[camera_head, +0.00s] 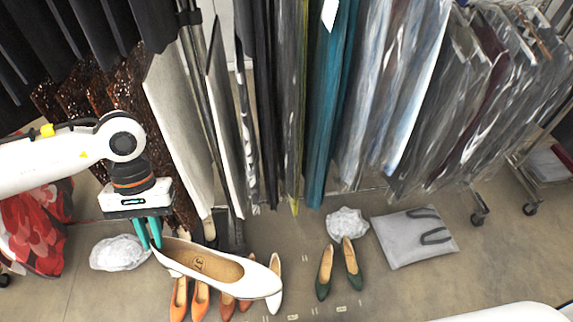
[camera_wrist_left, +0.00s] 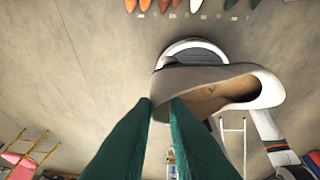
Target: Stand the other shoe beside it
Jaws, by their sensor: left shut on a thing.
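A white shoe (camera_head: 218,268) with a tan insole marked 37 is held in the air by my left gripper (camera_head: 149,234). The green fingers are shut on its heel end, and its toe points right in the head view. The held shoe (camera_wrist_left: 225,88) and the left gripper (camera_wrist_left: 161,104) also show in the left wrist view. The other white shoe (camera_head: 275,284) stands on the floor, partly hidden behind the held shoe's toe in the head view. Its end (camera_wrist_left: 195,5) shows at the top edge of the left wrist view. My right gripper is not in view.
An orange pair (camera_head: 190,299) and a rust-brown pair (camera_head: 227,306) stand left of the floor shoe. A green pair (camera_head: 338,268) stands to its right, with bare floor between. Crumpled white bundles (camera_head: 347,223), a grey bag (camera_head: 414,237) and hanging garments lie beyond.

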